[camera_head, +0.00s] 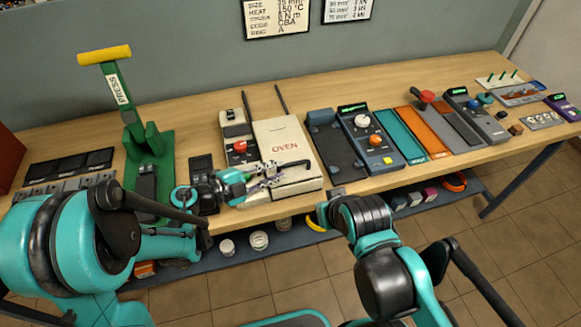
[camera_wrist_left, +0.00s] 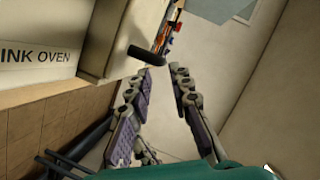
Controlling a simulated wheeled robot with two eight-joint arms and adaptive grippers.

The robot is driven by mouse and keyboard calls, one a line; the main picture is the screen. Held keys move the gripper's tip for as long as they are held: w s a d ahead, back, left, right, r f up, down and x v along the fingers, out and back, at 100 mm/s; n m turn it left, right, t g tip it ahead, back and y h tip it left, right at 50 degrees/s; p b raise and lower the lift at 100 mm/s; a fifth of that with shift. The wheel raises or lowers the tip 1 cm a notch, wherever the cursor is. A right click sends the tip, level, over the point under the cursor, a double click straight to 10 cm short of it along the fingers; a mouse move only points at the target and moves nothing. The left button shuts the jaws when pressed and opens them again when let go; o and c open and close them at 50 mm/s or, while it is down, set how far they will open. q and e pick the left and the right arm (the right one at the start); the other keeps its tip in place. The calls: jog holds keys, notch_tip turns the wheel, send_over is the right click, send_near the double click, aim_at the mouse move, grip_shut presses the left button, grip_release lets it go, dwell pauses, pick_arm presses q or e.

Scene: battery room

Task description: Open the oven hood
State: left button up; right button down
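The oven (camera_head: 290,188) stands at the front of the bench, with its cream hood (camera_head: 284,140) marked OVEN lying down over it. A dark handle (camera_head: 294,164) sticks out near the hood's front edge. In the left wrist view, the handle's dark rounded end (camera_wrist_left: 147,56) is just beyond the fingertips. My left gripper (camera_head: 268,177) is at the oven's front left. In the left wrist view, its two purple-padded fingers (camera_wrist_left: 161,74) are apart with nothing visible held between them. Whether a fingertip touches the handle, I cannot tell. My right gripper cannot be made out.
A control panel with a red knob (camera_head: 240,147) adjoins the oven on the left. A green press (camera_head: 149,150) with a yellow handle stands further left. A dark tray (camera_head: 334,150) is close on the right. A lower shelf (camera_head: 240,252) holds small items.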

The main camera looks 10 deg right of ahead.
aim_at(290, 166)
pick_arm(q)
jog(key=b+x, duration=0.1)
jog(key=x, duration=0.5)
jog(key=shift+d+f+b, duration=0.1)
jog(key=shift+d+b, duration=0.1)
jog(key=shift+b, duration=0.1)
jog(key=shift+w+d, duration=0.15)
jog(key=shift+d, duration=0.2)
grip_shut()
